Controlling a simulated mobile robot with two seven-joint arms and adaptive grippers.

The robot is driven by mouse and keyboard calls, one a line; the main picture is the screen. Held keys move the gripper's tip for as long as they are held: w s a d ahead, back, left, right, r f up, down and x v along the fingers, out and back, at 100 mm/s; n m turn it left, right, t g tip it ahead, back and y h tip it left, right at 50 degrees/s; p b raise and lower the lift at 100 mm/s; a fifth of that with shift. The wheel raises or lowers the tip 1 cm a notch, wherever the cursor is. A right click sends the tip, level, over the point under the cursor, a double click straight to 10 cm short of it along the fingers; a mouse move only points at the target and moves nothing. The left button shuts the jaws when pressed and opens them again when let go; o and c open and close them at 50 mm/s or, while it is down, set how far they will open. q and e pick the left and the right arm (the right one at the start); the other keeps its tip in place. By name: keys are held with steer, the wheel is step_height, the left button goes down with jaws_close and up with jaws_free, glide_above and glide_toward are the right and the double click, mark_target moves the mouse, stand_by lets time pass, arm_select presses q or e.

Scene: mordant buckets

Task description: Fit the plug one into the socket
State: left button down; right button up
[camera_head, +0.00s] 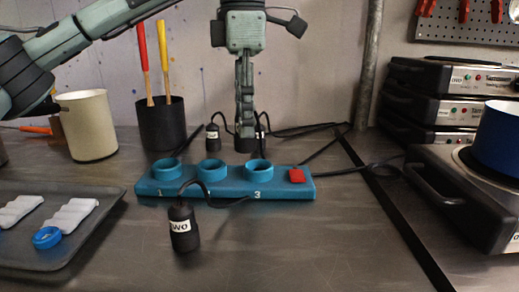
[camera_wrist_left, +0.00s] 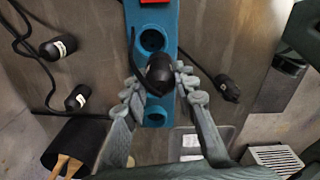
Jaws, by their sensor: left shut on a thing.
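My left gripper (camera_head: 245,132) is shut on a black plug (camera_head: 245,146), held upright behind the blue socket strip (camera_head: 228,190) in the head view. The label of this plug cannot be read. In the left wrist view the held plug (camera_wrist_left: 160,68) sits between the fingertips and overlaps the strip (camera_wrist_left: 133,22), covering its middle. The strip has three round sockets, numbers 1 (camera_head: 167,166) and 3 (camera_head: 259,167) readable, all apparently empty in the head view. A plug marked TWO (camera_head: 183,226) stands in front of the strip. My right gripper is not in view.
Two more black plugs stand behind the strip, one at left (camera_head: 212,139), one partly hidden (camera_head: 263,127). A grey tray (camera_head: 62,258) is at left, with a cream cup (camera_head: 87,126) and black tool pot (camera_head: 162,125) behind. Hotplates (camera_head: 470,205) stand at right. Cables cross the table.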

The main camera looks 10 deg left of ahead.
arm_select(q)
steer(key=f, duration=0.1)
steer(key=w+d+f, duration=0.1)
steer(key=f, duration=0.2)
steer(key=shift+w+d+f, duration=0.35)
steer(key=shift+f, duration=0.4)
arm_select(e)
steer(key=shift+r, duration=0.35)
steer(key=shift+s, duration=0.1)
arm_select(q)
steer(key=shift+f, duration=0.15)
steer(key=c, duration=1.2)
jaws_free()
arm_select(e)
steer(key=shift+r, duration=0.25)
